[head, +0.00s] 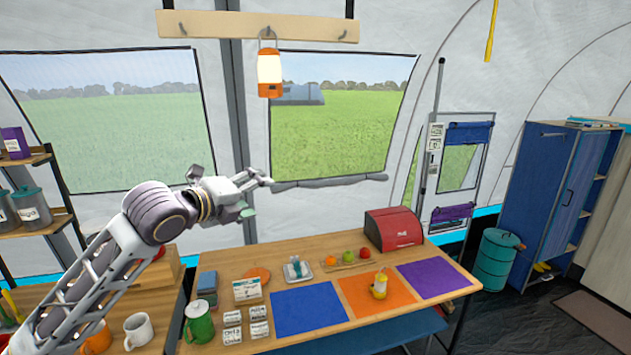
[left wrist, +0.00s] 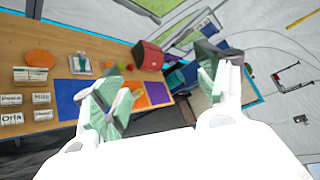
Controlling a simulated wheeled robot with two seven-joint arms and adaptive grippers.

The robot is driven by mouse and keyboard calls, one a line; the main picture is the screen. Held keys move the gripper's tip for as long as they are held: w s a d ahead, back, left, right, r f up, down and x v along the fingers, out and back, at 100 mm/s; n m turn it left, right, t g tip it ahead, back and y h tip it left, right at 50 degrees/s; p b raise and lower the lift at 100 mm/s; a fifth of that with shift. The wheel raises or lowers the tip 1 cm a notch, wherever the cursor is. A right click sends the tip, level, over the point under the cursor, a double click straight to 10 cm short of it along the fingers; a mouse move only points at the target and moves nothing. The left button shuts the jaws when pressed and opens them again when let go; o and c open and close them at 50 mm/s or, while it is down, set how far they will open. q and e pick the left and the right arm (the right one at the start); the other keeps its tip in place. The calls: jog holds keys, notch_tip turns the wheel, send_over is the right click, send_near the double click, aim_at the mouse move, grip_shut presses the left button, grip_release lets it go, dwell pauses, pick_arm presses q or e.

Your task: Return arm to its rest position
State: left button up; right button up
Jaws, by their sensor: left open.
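My left arm comes in from the left in the head view and reaches up over the left part of the table (head: 235,340). My left gripper (head: 256,194) is in the air in front of the tent wall, well above the table. It is open, with nothing between its fingers. In the left wrist view its two green-padded fingers (left wrist: 165,95) stand wide apart, with the tabletop (left wrist: 60,35) below and beyond. My right gripper is in neither view.
A lantern (head: 270,70) hangs from a wooden rail above. A shelf (head: 40,220) stands at left. Air around the gripper is clear.

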pick_arm(q)
jog(key=s+f+n+g+y, duration=0.1)
jog(key=s+f+n, duration=0.3)
jog(key=f, duration=0.5)
jog(key=s+a+f+n+g+y, duration=0.1)
jog(key=s+f+n+g, duration=0.3)
jog(key=f, duration=0.6)
jog(key=s+f+n+t+y, duration=0.1)
jog(key=s+f+n, duration=0.1)
jog(key=f+n, duration=0.55)
jog(key=s+a+f+n+g+y, duration=0.25)
jog(key=s+f+n, duration=0.35)
jog(key=s+f, duration=0.35)
jog(key=s+a+f+n+g+y, duration=0.1)
jog(key=s+a+f+n+g, duration=0.4)
jog(key=s+f, duration=0.5)
jog(key=s+f+b, duration=0.2)
jog(key=s+f, duration=0.1)
jog(key=f, duration=3)
jog(key=s+a+f, duration=0.1)
jog(key=s+f, duration=1)
jog(key=s+a+f+g+b, duration=0.1)
jog(key=s+a+f, duration=0.1)
jog(key=s+f, duration=0.9)
jog(key=shift+s+a+f, duration=0.15)
jog(key=shift+s+a, duration=0.1)
jog(key=shift+s, duration=0.25)
jog(key=shift+y, duration=0.25)
